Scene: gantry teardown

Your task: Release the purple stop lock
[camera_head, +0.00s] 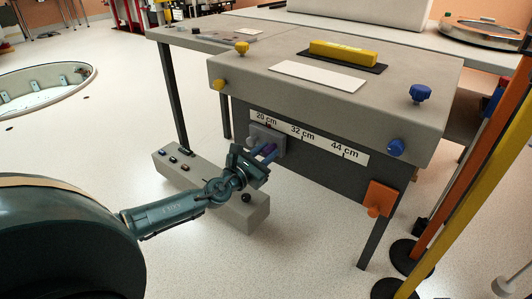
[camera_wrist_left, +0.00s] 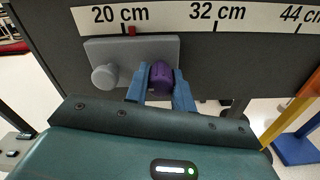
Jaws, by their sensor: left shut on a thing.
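The purple stop lock (camera_wrist_left: 162,76) is a small knob on a grey slider block (camera_wrist_left: 131,50) mounted on the dark front panel, under a white scale strip (camera_wrist_left: 170,17). My left gripper (camera_wrist_left: 161,90) is shut on the purple knob, one blue finger on each side. In the head view my left gripper (camera_head: 262,154) reaches the block (camera_head: 268,139) from the front, and the knob is partly hidden. A grey round knob (camera_wrist_left: 104,76) sits left of the purple one.
A low grey box (camera_head: 205,190) with buttons lies below my left arm. Yellow and orange poles (camera_head: 462,190) stand at right.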

